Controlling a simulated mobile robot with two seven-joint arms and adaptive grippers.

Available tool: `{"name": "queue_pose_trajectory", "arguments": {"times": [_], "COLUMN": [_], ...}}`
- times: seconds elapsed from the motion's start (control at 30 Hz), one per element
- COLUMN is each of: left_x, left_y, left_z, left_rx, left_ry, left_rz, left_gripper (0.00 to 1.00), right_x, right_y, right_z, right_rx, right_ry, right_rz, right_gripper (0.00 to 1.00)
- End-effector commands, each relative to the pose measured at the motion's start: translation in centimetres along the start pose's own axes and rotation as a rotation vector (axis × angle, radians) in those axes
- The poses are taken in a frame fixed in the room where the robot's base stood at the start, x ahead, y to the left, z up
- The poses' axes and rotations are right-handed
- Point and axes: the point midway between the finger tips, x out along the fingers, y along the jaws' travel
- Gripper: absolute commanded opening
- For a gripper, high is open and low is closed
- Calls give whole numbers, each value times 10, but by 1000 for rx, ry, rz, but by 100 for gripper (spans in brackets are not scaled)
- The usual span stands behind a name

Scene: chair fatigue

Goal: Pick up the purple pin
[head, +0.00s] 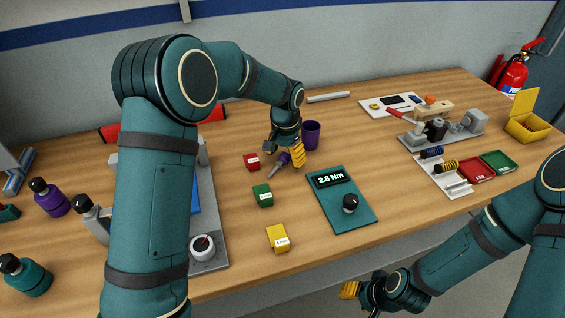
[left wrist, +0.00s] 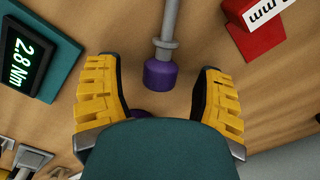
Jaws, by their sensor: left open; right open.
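The purple pin (head: 284,158) lies on the wooden table, with a purple head and a grey shaft pointing toward the front left. My left gripper (head: 297,153) is low over the table, right beside its head. In the left wrist view the purple pin (left wrist: 161,74) shows its head between my open yellow fingers, with a visible gap on both sides. The shaft runs away to the top edge. My right gripper (head: 350,290) is open and empty below the table's front edge; its fingers are partly hidden.
A purple cup (head: 311,134) stands just behind my left gripper. Red (head: 252,162), green (head: 263,195) and yellow (head: 277,238) labelled blocks stand nearby. A teal torque display (head: 340,207) lies to the right. A grey fixture (head: 210,225) is at left.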

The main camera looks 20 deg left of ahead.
Motion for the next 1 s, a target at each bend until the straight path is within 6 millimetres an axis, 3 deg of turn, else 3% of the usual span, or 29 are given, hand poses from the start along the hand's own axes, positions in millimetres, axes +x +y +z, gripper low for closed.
{"name": "queue_pose_trajectory", "arguments": {"times": [0.1,0.3,0.5,0.87,1.0], "left_x": [10,9,9,9,0], "left_y": [0,0,0,0,0], "left_z": [0,0,0,0,0], "left_rx": [-1,-1,-1,-1,0], "left_ry": [0,1,1,0,2], "left_rz": [0,0,0,0,0], "left_gripper": [68,70,0,0,0], "right_x": [3,2,2,2,0], "right_y": [1,1,1,1,0], "right_z": [0,0,0,0,0], "right_rx": [0,0,0,0,0], "right_ry": [1,2,1,1,1], "right_rz": [0,0,0,0,0], "right_gripper": [47,47,47,47,47]}}
